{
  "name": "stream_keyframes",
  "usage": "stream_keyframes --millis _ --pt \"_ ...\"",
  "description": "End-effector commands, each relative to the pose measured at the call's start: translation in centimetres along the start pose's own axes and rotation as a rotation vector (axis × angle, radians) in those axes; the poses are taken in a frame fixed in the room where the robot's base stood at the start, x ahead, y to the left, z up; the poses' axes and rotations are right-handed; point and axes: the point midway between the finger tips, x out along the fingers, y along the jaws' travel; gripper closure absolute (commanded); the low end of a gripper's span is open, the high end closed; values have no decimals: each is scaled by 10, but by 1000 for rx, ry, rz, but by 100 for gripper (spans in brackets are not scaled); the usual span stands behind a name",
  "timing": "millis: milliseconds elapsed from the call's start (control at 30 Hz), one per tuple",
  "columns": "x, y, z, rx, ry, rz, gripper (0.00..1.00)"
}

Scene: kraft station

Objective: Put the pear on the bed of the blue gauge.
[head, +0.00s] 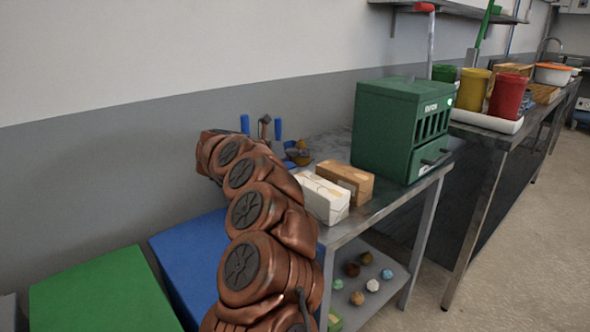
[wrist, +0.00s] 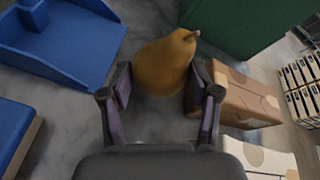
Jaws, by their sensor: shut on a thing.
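The pear (wrist: 165,65), yellow-brown with a short stem, sits between the two fingers of my gripper (wrist: 160,92) in the wrist view. My gripper is shut on it. In the head view the pear (head: 301,144) is a small yellowish spot beyond my arm, which hides most of the gripper. A blue piece with a flat bed and raised edges (wrist: 62,45), which looks like the blue gauge, lies left of the pear in the wrist view, apart from it. In the head view only small blue parts (head: 278,128) show behind my arm; I cannot tell which belong to the gauge.
A white carton (head: 320,197) and a brown carton (head: 345,180) stand on the metal table, close to the gripper's right. A green cabinet (head: 402,130) stands behind them. Another blue object (wrist: 12,130) is at the wrist view's left edge. Grey tabletop shows between the blue objects.

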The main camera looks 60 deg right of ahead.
Motion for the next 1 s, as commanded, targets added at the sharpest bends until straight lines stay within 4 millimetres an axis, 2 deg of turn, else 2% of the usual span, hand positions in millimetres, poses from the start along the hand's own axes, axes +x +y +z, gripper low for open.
stream_keyframes --millis 300,667,700,900,1000 --pt "13 17 -32 -5 -1 0 78" --pt "14 18 -34 -1 -1 1 78" --pt "13 17 -33 -1 0 1 35" --pt "13 17 -32 -1 0 1 14" --pt "13 17 -32 -1 0 1 13"
